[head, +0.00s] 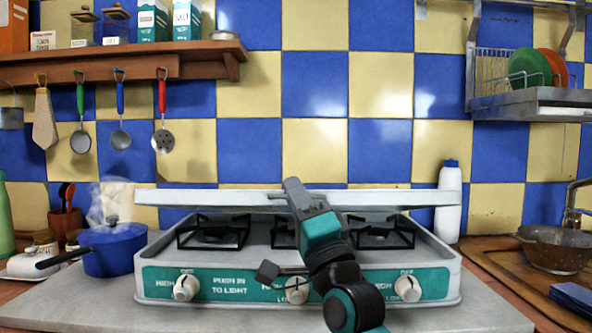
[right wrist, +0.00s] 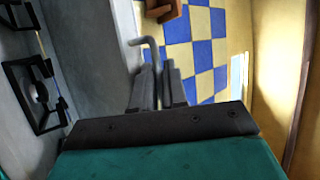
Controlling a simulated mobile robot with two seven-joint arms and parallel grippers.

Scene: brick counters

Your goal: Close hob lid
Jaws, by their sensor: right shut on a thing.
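The hob (head: 225,285) is a grey unit with a teal front panel and knobs, standing on the counter. Its pale grey lid (head: 200,197) shows nearly edge-on above the burners, lowered partway and apart from the hob's front. My right gripper (head: 291,186) reaches up from the front to the middle of the lid's edge and is shut on the lid. In the right wrist view the gripper's fingers (right wrist: 158,90) are close together by a bent grey bar (right wrist: 150,48), beside a grey panel. The exact grip is partly hidden by the fingers. My left gripper is not in view.
A blue saucepan (head: 113,248) stands left of the hob, its handle pointing left. A white bottle (head: 448,205) stands behind the right end. A colander (head: 553,250) is at the far right. Black burner grates (head: 213,234) sit under the lid. Utensils hang at upper left.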

